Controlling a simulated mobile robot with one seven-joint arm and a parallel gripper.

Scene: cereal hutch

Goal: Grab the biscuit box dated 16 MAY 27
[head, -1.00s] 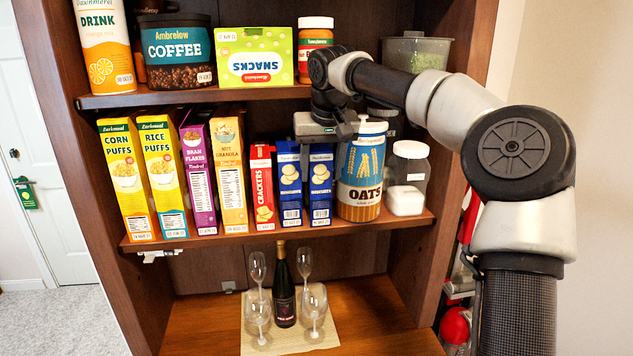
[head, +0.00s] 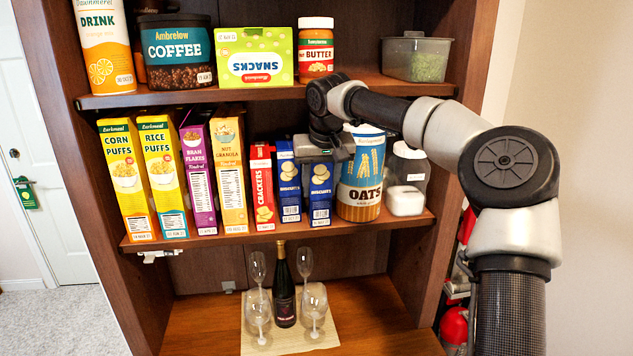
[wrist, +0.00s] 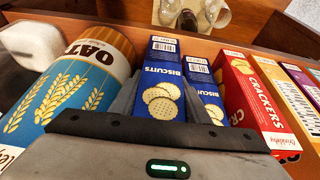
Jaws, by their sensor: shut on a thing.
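Two blue biscuit boxes stand side by side on the middle shelf: the left box (head: 288,184) by the crackers and the right box (head: 319,190) by the oats. My gripper (head: 318,158) is at the top of the right box in the head view. In the wrist view my gripper (wrist: 160,88) has a finger on each side of this same box (wrist: 163,72), shut on it. The other biscuit box (wrist: 203,85) is close beside the finger there. The box still appears upright at its shelf place. I cannot read the date on either box.
The oats canister (head: 361,178) stands close on the right of the held box. The crackers box (head: 262,187) and several cereal boxes stand to the left. The upper shelf (head: 200,97) is above; glasses and a bottle (head: 284,293) stand below.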

